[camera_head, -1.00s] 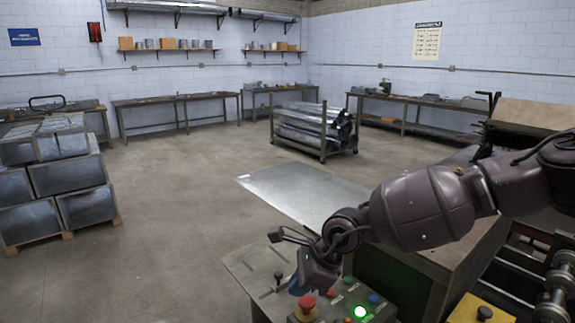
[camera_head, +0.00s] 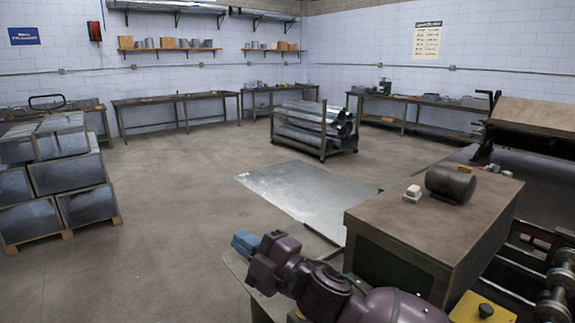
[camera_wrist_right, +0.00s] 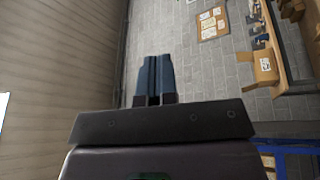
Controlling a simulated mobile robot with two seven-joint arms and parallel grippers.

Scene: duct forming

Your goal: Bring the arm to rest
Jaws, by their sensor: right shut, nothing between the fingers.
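My right gripper (camera_head: 243,243) is low in the head view, its blue fingers pointing left, over the near edge of a grey table. In the wrist view its two blue fingers (camera_wrist_right: 155,78) are pressed together with nothing between them. My right arm (camera_head: 330,290) is purple and runs from the bottom edge up to the gripper, touching nothing that I can see. My left gripper is not in view.
A workbench (camera_head: 430,225) with a grey motor (camera_head: 451,185) stands right of the arm. A grey table (camera_head: 240,280) lies beneath the gripper. A metal sheet (camera_head: 300,197) lies on the floor beyond. Stacked metal ducts (camera_head: 55,180) stand left.

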